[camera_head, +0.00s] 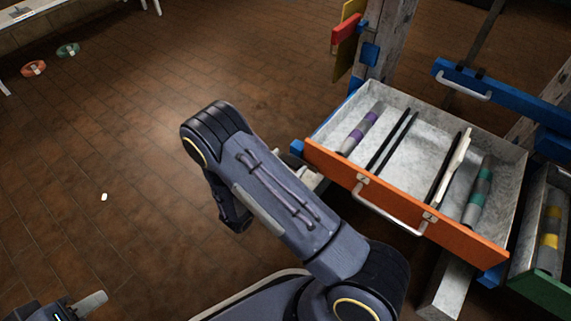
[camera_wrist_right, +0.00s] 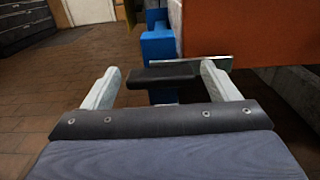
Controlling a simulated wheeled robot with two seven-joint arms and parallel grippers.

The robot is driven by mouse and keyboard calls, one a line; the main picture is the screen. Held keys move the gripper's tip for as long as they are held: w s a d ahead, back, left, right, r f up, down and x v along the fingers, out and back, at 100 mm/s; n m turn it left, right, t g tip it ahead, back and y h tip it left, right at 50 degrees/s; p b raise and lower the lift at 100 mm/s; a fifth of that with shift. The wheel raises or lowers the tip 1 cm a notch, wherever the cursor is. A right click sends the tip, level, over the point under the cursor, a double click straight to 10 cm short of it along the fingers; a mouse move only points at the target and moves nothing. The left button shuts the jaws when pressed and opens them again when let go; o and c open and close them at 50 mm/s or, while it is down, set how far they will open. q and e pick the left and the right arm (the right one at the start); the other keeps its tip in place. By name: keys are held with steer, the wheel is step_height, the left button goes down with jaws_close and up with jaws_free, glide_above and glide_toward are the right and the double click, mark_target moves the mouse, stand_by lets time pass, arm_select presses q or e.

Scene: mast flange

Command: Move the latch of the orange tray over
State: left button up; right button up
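The orange tray (camera_head: 405,205) is a pulled-out grey metal drawer with an orange front; its orange side also shows in the right wrist view (camera_wrist_right: 235,32). A black bar with a thin metal edge, apparently the latch (camera_wrist_right: 165,77), lies by the lower edge of the orange panel. My right gripper (camera_wrist_right: 160,70) is open around this bar, with a finger on each side; contact cannot be told. In the head view my right gripper (camera_head: 305,176) is at the tray's left front corner, partly hidden by my arm. My left gripper (camera_head: 88,304) is cut off at the lower left, one finger showing.
The tray holds a purple-banded tube (camera_head: 362,128), a teal-banded tube (camera_head: 479,190) and black dividers. A blue block (camera_wrist_right: 158,46) stands beside the orange panel. A green-fronted tray (camera_head: 540,292) is at the right. The tiled floor at left is mostly clear.

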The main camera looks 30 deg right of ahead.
steer(key=c, duration=1.2)
steer(key=n+p, duration=0.2)
steer(key=n, duration=0.1)
steer(key=shift+r+p, duration=0.15)
steer(key=shift+p, duration=0.15)
steer(key=n+p, duration=0.2)
steer(key=n, duration=0.3)
steer(key=shift+w+a+n+p, duration=0.1)
steer(key=shift+n+p, duration=0.25)
steer(key=shift+n, duration=0.05)
steer(key=shift+f+n+p, duration=0.2)
steer(key=shift+n+p, duration=0.4)
steer(key=shift+n, duration=1.7)
steer(key=shift+f+n+p, duration=0.2)
steer(key=shift+n+p, duration=0.4)
steer(key=shift+n, duration=1.7)
steer(key=o, duration=1.4)
